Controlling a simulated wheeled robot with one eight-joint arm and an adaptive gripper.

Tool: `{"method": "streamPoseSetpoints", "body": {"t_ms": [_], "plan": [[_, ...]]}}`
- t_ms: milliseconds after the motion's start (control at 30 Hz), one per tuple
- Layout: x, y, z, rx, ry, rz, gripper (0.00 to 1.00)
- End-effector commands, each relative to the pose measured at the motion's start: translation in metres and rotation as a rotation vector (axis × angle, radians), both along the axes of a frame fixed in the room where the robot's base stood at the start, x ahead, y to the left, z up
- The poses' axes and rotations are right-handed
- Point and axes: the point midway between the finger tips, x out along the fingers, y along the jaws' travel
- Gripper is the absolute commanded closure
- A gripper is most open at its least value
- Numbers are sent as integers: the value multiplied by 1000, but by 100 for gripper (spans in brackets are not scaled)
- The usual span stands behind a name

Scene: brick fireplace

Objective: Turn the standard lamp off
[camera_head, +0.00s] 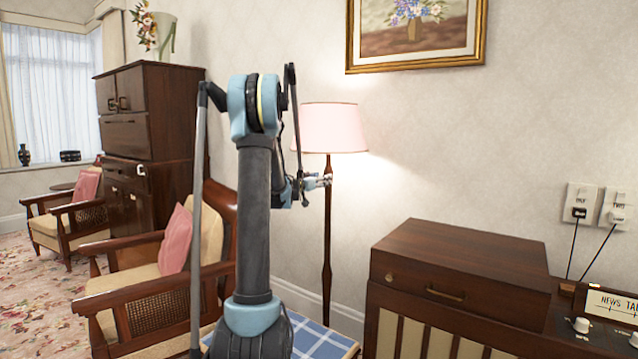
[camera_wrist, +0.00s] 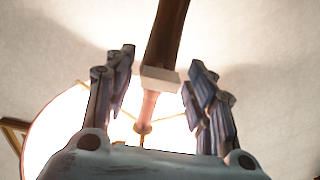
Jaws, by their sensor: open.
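The standard lamp has a pink shade (camera_head: 331,128) on a dark wooden pole (camera_head: 327,235). It is lit, with a bright glow on the wall beside the shade. My gripper (camera_head: 325,181) is at the upper pole, a little below the shade. In the wrist view the shade (camera_wrist: 62,125) glows behind my open gripper (camera_wrist: 162,62). The pole (camera_wrist: 169,30) runs between the two fingers, with a gap on each side. A small pale block (camera_wrist: 160,79) is on the pole between the fingers. Whether anything touches the pole is unclear.
A wooden armchair (camera_head: 130,290) with a pink cushion (camera_head: 175,238) stands at left. A blue-checked surface (camera_head: 318,340) lies low in front of the lamp. A wooden cabinet (camera_head: 460,262) stands at right. A framed painting (camera_head: 415,62) hangs above.

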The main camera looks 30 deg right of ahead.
Motion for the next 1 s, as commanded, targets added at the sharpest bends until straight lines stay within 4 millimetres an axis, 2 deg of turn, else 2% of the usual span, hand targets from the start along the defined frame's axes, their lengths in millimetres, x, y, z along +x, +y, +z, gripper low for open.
{"method": "streamPoseSetpoints", "body": {"t_ms": [33, 67, 233, 267, 667, 1000], "plan": [[0, 0, 0, 0, 0, 0, 50], [0, 0, 0, 0, 0, 0, 55], [0, 0, 0, 0, 0, 0, 93], [0, 0, 0, 0, 0, 0, 95], [1, 1, 0, -19, 45, 1, 95], [3, 1, 0, -111, 267, 3, 95]]}}
